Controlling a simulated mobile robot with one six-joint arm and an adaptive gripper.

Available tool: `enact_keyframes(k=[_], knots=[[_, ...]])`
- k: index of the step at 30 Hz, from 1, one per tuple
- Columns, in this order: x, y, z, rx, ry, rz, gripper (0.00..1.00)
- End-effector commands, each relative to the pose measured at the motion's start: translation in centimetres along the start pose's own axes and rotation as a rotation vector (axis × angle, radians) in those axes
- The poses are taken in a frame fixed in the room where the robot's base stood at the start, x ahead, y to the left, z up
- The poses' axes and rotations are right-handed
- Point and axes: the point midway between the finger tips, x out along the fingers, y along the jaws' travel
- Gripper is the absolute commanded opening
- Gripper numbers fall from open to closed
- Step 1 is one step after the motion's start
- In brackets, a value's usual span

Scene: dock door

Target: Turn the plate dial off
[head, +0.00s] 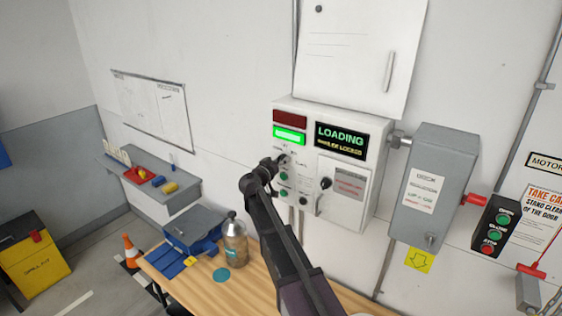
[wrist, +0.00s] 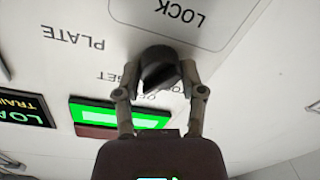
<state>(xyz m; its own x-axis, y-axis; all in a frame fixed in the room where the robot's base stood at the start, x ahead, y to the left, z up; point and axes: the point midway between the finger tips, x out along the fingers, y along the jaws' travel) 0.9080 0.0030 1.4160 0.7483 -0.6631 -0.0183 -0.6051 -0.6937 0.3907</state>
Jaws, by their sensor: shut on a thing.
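The plate dial (wrist: 158,68) is a black knob on the white control panel (wrist: 75,75), beside the printed word PLATE. In the wrist view the panel's lettering appears upside down. My gripper (wrist: 160,76) has one finger on each side of the dial and is shut on it. Lettering next to the dial is partly covered by the fingers, and I cannot tell its exact setting. In the head view my gripper (head: 273,163) is at the left part of the panel (head: 300,103), below the lit green lamp (head: 289,136), and mostly hides the dial.
A dark red lamp (head: 290,117) and a LOADING sign (head: 341,138) are on the panel. A black handle (head: 323,187) sits right of my gripper. A grey switch box (head: 435,180) is further right. A bottle (head: 234,240) and blue toolbox (head: 192,230) stand on the wooden bench (head: 255,285) below.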

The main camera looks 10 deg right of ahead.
Motion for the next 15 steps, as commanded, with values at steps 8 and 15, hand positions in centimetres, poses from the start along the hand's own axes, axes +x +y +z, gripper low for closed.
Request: enact_keyframes(k=[8,15], knots=[[0.08,-0.03,-0.15,-0.248,-0.014,-0.001,0.04],[0.08,-0.06,-0.16,-0.435,-0.026,-0.002,0.04]])
